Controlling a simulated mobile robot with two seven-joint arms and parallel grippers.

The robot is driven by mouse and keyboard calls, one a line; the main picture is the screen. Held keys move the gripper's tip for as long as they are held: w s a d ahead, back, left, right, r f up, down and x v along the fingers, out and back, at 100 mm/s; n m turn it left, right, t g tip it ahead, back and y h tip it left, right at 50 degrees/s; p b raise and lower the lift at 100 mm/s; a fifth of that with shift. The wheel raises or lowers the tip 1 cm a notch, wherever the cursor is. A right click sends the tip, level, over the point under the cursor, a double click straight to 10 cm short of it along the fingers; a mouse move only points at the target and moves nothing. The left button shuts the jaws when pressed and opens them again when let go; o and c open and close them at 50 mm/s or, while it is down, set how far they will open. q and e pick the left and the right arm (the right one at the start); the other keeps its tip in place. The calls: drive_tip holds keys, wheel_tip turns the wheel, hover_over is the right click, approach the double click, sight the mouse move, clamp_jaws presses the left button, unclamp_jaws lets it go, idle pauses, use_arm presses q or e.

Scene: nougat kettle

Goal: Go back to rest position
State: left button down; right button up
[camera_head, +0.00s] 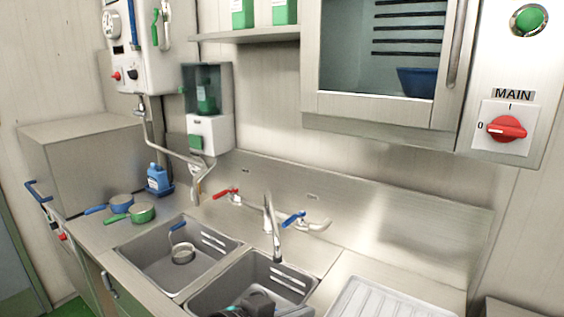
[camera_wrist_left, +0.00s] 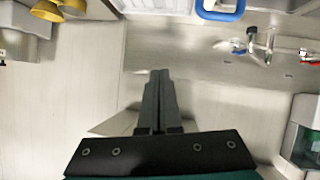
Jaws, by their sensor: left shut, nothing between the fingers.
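My left gripper (camera_head: 257,301) shows as a dark shape at the bottom edge of the head view, in front of the right sink basin (camera_head: 295,267). Most of it is cut off there. In the left wrist view its two dark fingers (camera_wrist_left: 158,76) point up the picture and lie together, shut with nothing between them. The wall panel lies beyond them, and I cannot tell how far off it is. My right gripper is in neither view.
The left basin (camera_head: 135,254) holds a strainer with a blue handle (camera_head: 178,228). The tap (camera_head: 270,225) rises behind the basins. A glass-door cabinet (camera_head: 380,108) hangs above.

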use_arm(q)
drive_tip(key=s+a+f+n+g+y, duration=0.45)
drive_tip(key=s+a+f+y, duration=0.45)
drive_tip(key=s+a+f, duration=1)
wheel_tip(320, 180, down, 30)
drive_tip(key=s+g+b, duration=0.2)
drive_tip(key=b, duration=0.6)
drive_tip(key=s+a+f+b, duration=0.1)
drive_tip(key=s+f+b, duration=0.2)
drive_tip(key=s+f, duration=0.4)
drive_tip(key=s+a+f+g+b, duration=0.1)
drive_tip(key=s+f+b, duration=0.3)
drive_tip(key=s+f, duration=0.4)
wheel_tip(320, 180, down, 6)
drive_tip(key=shift+a+r, duration=0.1)
drive_tip(key=shift+a, duration=0.1)
drive_tip(key=shift+m+g, duration=0.25)
